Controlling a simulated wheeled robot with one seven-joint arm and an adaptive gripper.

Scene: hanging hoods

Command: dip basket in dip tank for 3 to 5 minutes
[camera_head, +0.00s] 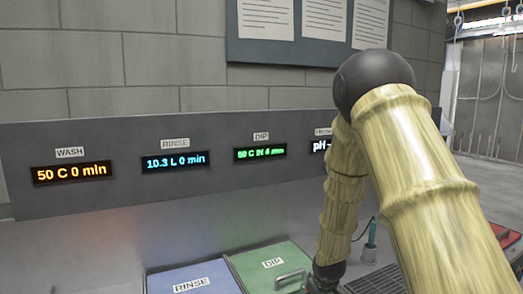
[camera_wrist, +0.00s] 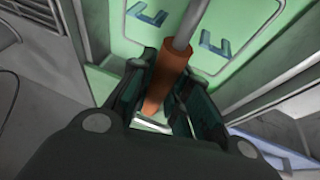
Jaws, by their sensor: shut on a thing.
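In the head view, the dip tank (camera_head: 250,262) shows as a green top labelled DIP, with a light handle on it, at the bottom. Its display (camera_head: 260,153) reads about "50 C IN 4 min" in green. My gripper is only partly seen there, low at the right edge of the green top. In the wrist view my gripper (camera_wrist: 160,112) is shut around an orange-brown grip (camera_wrist: 170,70) on a grey rod. A green panel (camera_wrist: 255,35) with two blue hooks lies beyond it. I cannot make out the basket in either view.
A blue top (camera_head: 190,281) labelled RINSE adjoins the green one on the left. A probe (camera_head: 370,240) with a cable and a dark grate (camera_head: 378,279) are close to my arm's right.

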